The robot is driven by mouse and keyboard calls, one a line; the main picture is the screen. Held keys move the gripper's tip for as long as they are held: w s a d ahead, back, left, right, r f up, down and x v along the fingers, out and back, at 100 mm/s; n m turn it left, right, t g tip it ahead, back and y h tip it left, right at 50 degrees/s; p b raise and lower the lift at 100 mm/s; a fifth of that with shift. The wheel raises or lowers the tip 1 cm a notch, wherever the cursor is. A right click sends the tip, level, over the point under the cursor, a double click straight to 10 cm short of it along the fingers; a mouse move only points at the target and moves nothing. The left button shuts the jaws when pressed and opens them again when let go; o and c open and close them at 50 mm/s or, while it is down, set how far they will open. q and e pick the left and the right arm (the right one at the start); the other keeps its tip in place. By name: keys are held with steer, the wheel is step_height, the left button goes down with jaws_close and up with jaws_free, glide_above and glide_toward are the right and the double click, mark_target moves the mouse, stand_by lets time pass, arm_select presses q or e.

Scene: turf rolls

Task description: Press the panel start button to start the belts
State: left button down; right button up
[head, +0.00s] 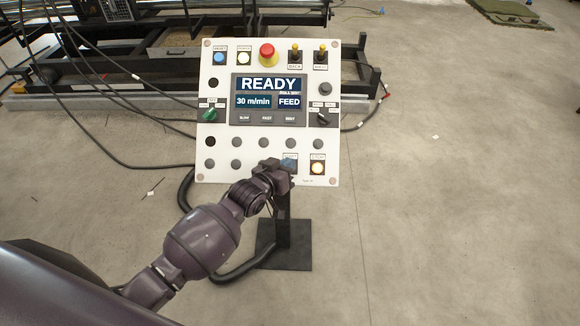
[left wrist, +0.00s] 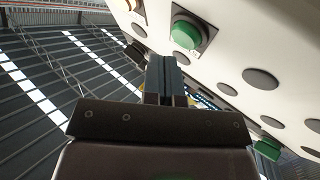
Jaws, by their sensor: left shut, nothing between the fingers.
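The white control panel (head: 222,150) stands on a post and its screen (head: 268,86) reads READY, 30 m/min and FEED. My left gripper (head: 284,172) is shut and empty at the panel's lower right, over the spot beside the lit stop button (head: 317,168). It partly covers the labelled button there, so that button's face is mostly hidden in the head view. In the left wrist view a green button (left wrist: 187,34) on a square plate sits up and right of the shut fingertips (left wrist: 165,62). The fingers look apart from it; contact elsewhere cannot be told. My right gripper is out of view.
A red emergency button (head: 267,52), switches and a green selector (head: 210,115) are on the panel. A dark machine frame (head: 160,60) stands behind, with black cables on the floor.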

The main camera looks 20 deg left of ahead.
arm_select(q)
steer(key=shift+f, duration=0.1)
stand_by(0.7)
steer(key=shift+w+f, duration=0.25)
steer(key=shift+w+a+f+b, duration=0.15)
steer(key=shift+w+f+b, duration=0.15)
steer(key=shift+b, duration=0.1)
stand_by(0.9)
steer(key=shift+s+r, duration=0.1)
stand_by(0.3)
steer(key=shift+s+r+p, duration=0.5)
steer(key=shift+r+p, duration=0.05)
steer(key=shift+p, duration=0.3)
